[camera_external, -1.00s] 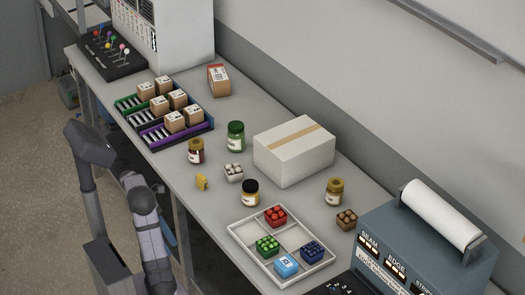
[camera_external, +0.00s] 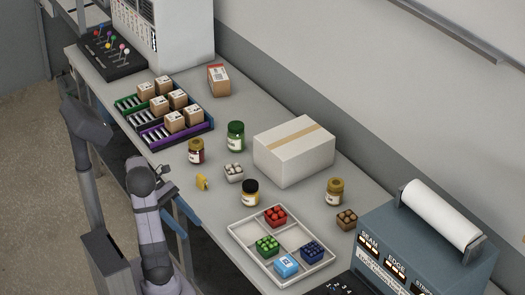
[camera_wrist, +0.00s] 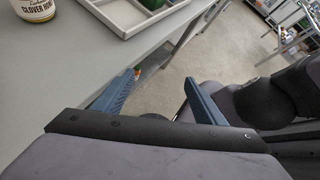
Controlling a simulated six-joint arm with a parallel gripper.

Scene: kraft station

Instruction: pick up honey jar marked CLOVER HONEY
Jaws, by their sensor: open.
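A jar labelled CLOVER HONEY (camera_wrist: 36,10) is cut off at the top left of the wrist view, standing on the grey bench. It appears to be the dark-lidded jar with a white label (camera_external: 250,193) beside the tray in the external view. My gripper (camera_wrist: 160,94) has two blue fingers spread apart with nothing between them, over the bench edge and floor. In the external view my blue fingers show at the bench's front edge, left of and below the jar, apart from it.
A white divided tray (camera_external: 251,252) holds small coloured boxes. Other jars stand nearby: red-brown (camera_external: 196,152), green (camera_external: 236,136) and gold-lidded (camera_external: 334,192). A small yellow object (camera_external: 202,182) and white carton (camera_external: 234,173) lie left of the dark-lidded jar. A large box (camera_external: 294,153) stands behind.

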